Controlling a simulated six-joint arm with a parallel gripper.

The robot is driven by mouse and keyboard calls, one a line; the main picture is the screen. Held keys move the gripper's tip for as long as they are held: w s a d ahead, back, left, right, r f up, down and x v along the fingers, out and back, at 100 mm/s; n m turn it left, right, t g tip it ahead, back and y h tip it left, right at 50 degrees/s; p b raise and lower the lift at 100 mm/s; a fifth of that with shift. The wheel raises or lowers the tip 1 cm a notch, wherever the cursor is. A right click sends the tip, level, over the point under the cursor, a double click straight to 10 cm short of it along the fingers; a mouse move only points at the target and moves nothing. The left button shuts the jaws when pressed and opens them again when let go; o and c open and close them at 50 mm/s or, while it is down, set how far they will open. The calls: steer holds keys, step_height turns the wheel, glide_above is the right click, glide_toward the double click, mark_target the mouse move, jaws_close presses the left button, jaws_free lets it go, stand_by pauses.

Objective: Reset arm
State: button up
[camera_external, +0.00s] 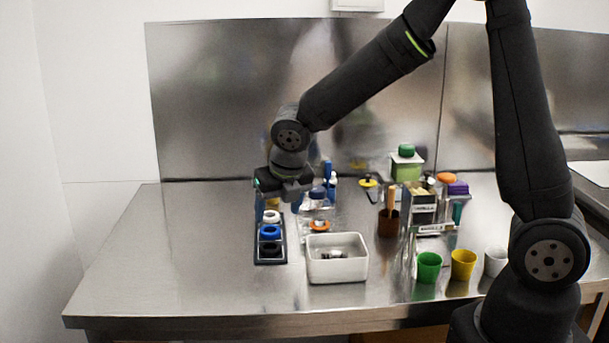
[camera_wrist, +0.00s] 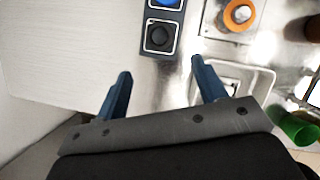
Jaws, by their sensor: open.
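My gripper (camera_external: 277,200) is over the back left part of the steel table, above the far end of a dark rack (camera_external: 270,251). The rack holds round pieces in white, blue and black. In the wrist view my gripper (camera_wrist: 158,85) points down with its two blue fingers apart and nothing between them. The black piece (camera_wrist: 159,37) and part of the blue one show beyond the fingertips in that view. The rack's far end is partly hidden by my gripper in the external view.
A white bin (camera_external: 337,270) with small metal things inside stands right of the rack. Green (camera_external: 429,267), yellow (camera_external: 463,264) and white cups (camera_external: 495,262) stand at the front right. A brown holder (camera_external: 388,223) and labelled containers (camera_external: 424,205) stand behind. The table's left side is clear.

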steer(key=x, duration=1.1)
steer(key=shift+f, duration=0.25)
steer(key=shift+w+r, duration=0.1)
steer(key=shift+r, duration=1)
steer(key=shift+f, duration=0.1)
